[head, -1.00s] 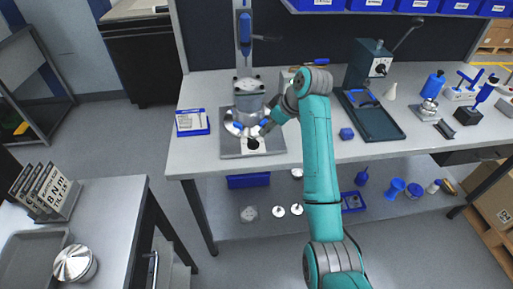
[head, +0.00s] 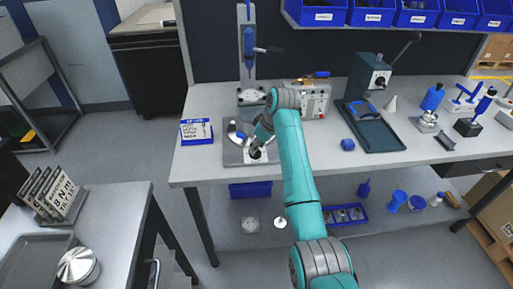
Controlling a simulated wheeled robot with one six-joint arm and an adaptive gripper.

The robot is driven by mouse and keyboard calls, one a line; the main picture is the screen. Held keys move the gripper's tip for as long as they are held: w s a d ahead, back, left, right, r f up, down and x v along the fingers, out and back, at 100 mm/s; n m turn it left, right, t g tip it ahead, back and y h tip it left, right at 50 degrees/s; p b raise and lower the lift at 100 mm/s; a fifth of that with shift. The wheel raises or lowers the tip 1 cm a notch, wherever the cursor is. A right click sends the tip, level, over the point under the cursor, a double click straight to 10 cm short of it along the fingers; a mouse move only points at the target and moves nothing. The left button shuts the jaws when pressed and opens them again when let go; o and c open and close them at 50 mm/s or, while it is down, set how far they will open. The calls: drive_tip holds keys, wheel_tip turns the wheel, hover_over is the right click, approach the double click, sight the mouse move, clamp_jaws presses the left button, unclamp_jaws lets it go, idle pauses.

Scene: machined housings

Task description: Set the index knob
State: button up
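A small dark round knob (head: 255,154) shows near the front of a grey plate (head: 232,157) on the workbench; I take it for the index knob. My gripper (head: 256,142) is just above it, at the plate's front right. I cannot tell whether it touches the knob, or whether its fingers are open or shut. A shiny round part with blue pieces (head: 238,131) sits on the plate left of my gripper. My wrist hides the plate's right part.
A column stand with a blue handle (head: 248,50) rises behind the plate. A blue-edged card (head: 197,131) lies left.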

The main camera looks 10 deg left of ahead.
drive_tip(key=shift+w+a+f, duration=0.15)
drive_tip(key=shift+a+f, duration=0.05)
drive_tip(key=shift+f, duration=0.5)
clamp_jaws()
drive_tip(key=shift+n+g+y, duration=0.3)
drive_tip(key=shift+n+g, duration=0.7)
drive_tip(key=shift+n, duration=1.4)
unclamp_jaws()
